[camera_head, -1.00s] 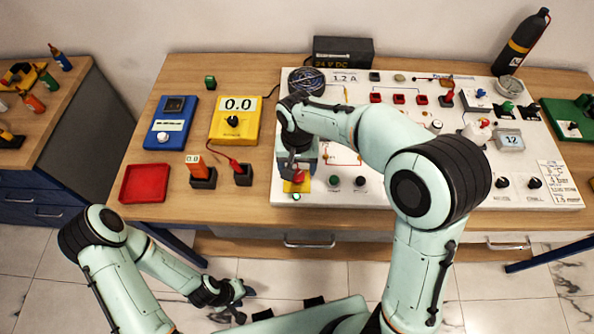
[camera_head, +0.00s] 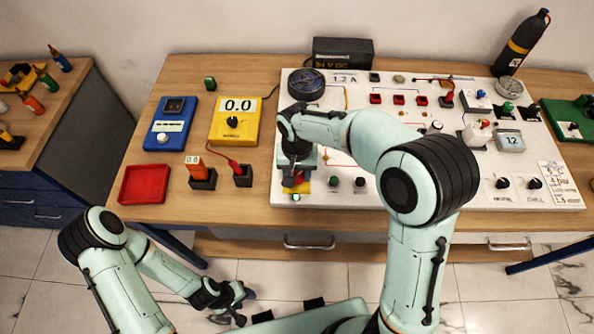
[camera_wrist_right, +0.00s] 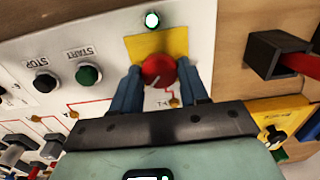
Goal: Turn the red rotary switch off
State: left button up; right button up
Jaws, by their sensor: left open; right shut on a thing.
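The red rotary switch (camera_wrist_right: 158,70) is a round red knob with a pale mark on a yellow plate (camera_wrist_right: 150,44). In the right wrist view its mark points down and left. My right gripper (camera_wrist_right: 159,80) has its two blue fingers on either side of the knob, shut on it. In the head view my right gripper (camera_head: 297,176) hides most of the knob, and part of the yellow plate (camera_head: 296,189) shows below. My left gripper (camera_head: 232,296) is open and empty, low in front of the bench.
A lit lamp (camera_wrist_right: 152,20) is beside the yellow plate. A black STOP button (camera_wrist_right: 45,82) and a green START button (camera_wrist_right: 88,75) are near the knob. A black socket block (camera_head: 242,175) with a red lead and a red tray (camera_head: 145,184) stand to the left.

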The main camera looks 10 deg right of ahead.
jog(key=shift+n, duration=0.3)
jog(key=n, duration=0.3)
jog(key=shift+n, duration=0.4)
jog(key=n, duration=0.4)
jog(key=shift+n+p, duration=0.3)
jog(key=n, duration=0.4)
jog(key=shift+p, duration=0.3)
pick_arm(q)
jog(key=w+r, duration=0.2)
jog(key=shift+w+r+p, duration=0.25)
jog(key=shift+r+p, duration=0.05)
jog(key=shift+p, duration=0.05)
pick_arm(e)
jog(key=n, duration=0.4)
jog(key=shift+n, duration=0.3)
jog(key=o, duration=1)
jog(key=shift+o, duration=0.2)
